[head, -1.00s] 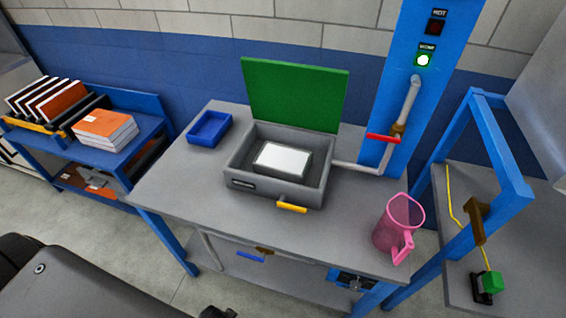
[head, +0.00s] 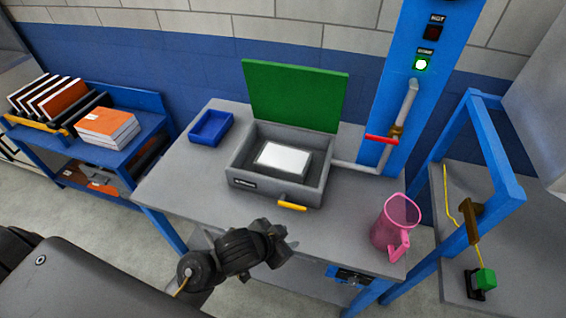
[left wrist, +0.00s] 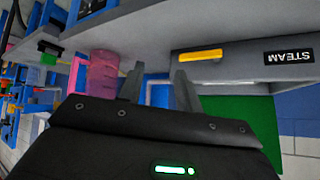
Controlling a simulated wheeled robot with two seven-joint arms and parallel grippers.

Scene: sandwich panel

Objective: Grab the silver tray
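A pale silver-white flat piece (head: 284,159) lies inside an open grey box (head: 238,187) on the grey table; I cannot tell whether it is the silver tray or something lying on it. The box has a raised green lid (head: 296,96) and a yellow front handle (head: 292,206). My left gripper (head: 289,239) is in front of the box, near the table's front edge. In the left wrist view its two fingers (left wrist: 157,80) stand apart with nothing between them. That view is upside down and shows the box's yellow handle (left wrist: 200,56) and STEAM label. My right gripper is out of view.
A blue tray (head: 211,128) lies left of the box. A pink jug (head: 393,228) stands at the table's right. A pipe with a red handle (head: 382,139) runs behind right, on a blue post. A blue frame (head: 499,150) stands at far right. A book shelf is left.

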